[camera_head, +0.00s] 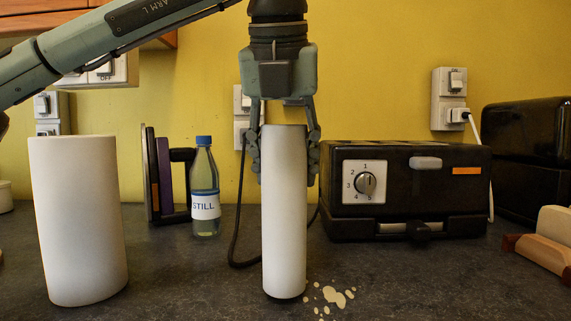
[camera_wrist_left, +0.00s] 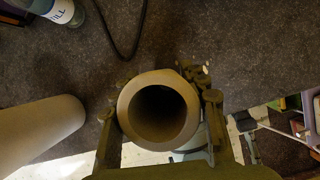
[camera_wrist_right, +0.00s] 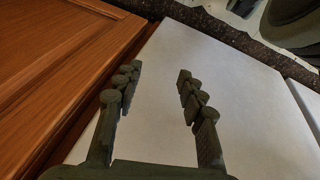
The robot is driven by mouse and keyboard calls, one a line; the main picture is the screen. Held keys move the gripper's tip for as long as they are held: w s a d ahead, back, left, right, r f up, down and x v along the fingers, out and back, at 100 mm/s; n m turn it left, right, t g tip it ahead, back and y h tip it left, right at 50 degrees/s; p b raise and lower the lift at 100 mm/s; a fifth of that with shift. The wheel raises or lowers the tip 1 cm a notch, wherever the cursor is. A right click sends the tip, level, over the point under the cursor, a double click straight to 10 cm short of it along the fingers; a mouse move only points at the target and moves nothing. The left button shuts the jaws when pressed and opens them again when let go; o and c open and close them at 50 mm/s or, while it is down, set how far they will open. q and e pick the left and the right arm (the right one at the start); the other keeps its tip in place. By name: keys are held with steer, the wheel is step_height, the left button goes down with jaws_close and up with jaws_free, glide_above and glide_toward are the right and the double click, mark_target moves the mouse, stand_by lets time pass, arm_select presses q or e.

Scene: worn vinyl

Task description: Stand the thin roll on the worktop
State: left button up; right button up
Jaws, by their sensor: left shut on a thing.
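The thin roll (camera_head: 284,220) is a tall white tube, upright in the head view, with its lower end at or very near the dark worktop (camera_head: 190,285). I cannot tell whether it touches. My left gripper (camera_head: 284,160) points down and is shut on the upper part of the roll, one finger on each side. The left wrist view looks down into the roll's open end (camera_wrist_left: 160,78) between the fingers. A thicker white roll (camera_head: 80,220) stands upright to the left, apart from it. My right gripper (camera_wrist_right: 158,85) shows only in the right wrist view, open and empty.
A bottle (camera_head: 204,190) with a blue cap stands behind, between the rolls. A black toaster (camera_head: 405,190) is at the right, and a cable (camera_head: 238,225) runs behind the thin roll. Pale spots (camera_head: 335,296) mark the worktop beside its base. Below my right gripper are a white panel (camera_wrist_right: 235,75) and wooden door (camera_wrist_right: 50,60).

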arm_select(q)
steer(key=shift+f+b, duration=0.5)
steer(key=shift+f, duration=0.1)
stand_by(0.7)
steer(key=o, duration=1.5)
steer(key=shift+r, duration=0.1)
steer(key=p+v, duration=0.4)
steer(key=v, duration=0.4)
stand_by(0.8)
steer(key=v, duration=1.2)
